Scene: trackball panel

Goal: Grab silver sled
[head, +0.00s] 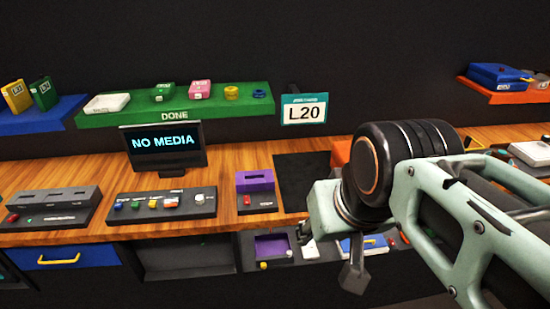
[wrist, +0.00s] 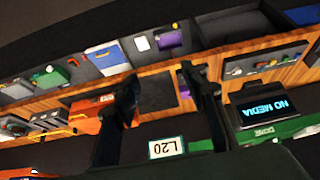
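I cannot pick out a silver sled with certainty in either view. My gripper (head: 328,255) hangs in front of the counter in the head view, mostly hidden behind my own wrist. In the wrist view, which is turned upside down, the two dark fingers of my gripper (wrist: 158,76) stand well apart with nothing between them. A pale grey-white device (head: 532,152) lies on the counter at the far right of the head view, partly cut off; I cannot tell if it is the sled.
The wooden counter (head: 225,210) holds a monitor (head: 162,143) reading NO MEDIA, a button panel (head: 160,204) and a purple-topped box (head: 256,190). A green DONE shelf (head: 205,108) hangs above. Open bins (head: 270,246) sit below. My arm covers the counter's right part.

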